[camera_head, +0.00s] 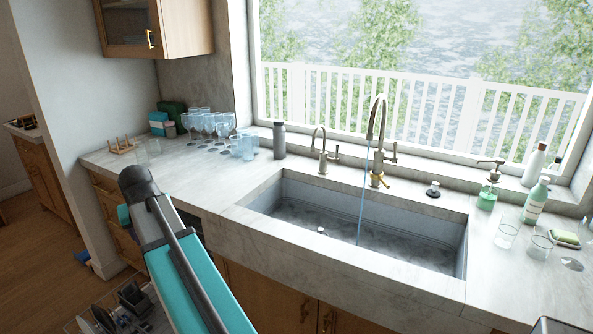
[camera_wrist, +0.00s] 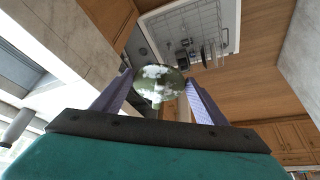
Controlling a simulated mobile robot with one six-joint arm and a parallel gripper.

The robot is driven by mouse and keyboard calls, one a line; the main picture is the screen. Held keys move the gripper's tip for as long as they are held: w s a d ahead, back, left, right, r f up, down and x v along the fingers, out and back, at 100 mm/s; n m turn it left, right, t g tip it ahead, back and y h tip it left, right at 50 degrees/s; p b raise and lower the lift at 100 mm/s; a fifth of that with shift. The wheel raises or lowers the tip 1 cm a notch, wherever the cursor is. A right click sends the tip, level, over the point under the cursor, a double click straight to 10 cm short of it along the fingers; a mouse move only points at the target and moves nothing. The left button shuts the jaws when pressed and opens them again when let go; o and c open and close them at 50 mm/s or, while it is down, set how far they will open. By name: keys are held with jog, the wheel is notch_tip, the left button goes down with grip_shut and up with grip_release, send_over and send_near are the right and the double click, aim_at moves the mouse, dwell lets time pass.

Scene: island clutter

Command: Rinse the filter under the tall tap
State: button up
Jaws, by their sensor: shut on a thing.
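The tall tap (camera_head: 381,125) stands behind the sink (camera_head: 300,262), with a brass-coloured lever at its base. A thin blue stream of water (camera_head: 361,205) falls from it into the basin. In the wrist view my gripper (camera_wrist: 158,80) is shut on a round, dark green thing with white patches, which I take to be the filter (camera_wrist: 155,88). In the head view my teal arm fills the lower left, in front of the counter. My gripper and the filter do not show there. In the wrist view the held filter is over the floor, with no water on it.
A shorter tap (camera_head: 321,155) stands left of the tall one. Glasses (camera_head: 215,124) and a grey bottle (camera_head: 279,140) stand on the left counter. Soap bottles (camera_head: 535,200) and clear glasses (camera_head: 506,233) stand on the right. A pulled-out dish rack (camera_wrist: 190,40) is low down.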

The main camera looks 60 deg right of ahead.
jog(key=s+d+r+m+g+h+p, duration=0.15)
jog(key=s+d, duration=0.35)
jog(key=d, duration=0.5)
jog(key=s+d+r+m+h+p, duration=0.1)
jog(key=s+d+m+p, duration=0.2)
jog(key=d, duration=0.7)
jog(key=s+d+r+m+g+h, duration=0.1)
jog(key=s+d+r+m, duration=0.15)
jog(key=s+d, duration=0.5)
jog(key=s+d+r+m+g+p, duration=0.1)
jog(key=s+d+m+p, duration=0.1)
jog(key=s+d, duration=0.8)
jog(key=s+d+r+m+g+h+p, duration=0.1)
jog(key=s+d+m, duration=0.3)
jog(key=s+d, duration=0.7)
jog(key=shift+s+r+g+p, duration=0.35)
jog(key=shift+s+r+p, duration=0.1)
jog(key=shift+s+p, duration=0.2)
jog(key=d+b, duration=0.1)
jog(key=d, duration=0.8)
jog(key=shift+s+d, duration=0.35)
jog(key=shift+d, duration=0.05)
jog(key=shift+a, duration=0.2)
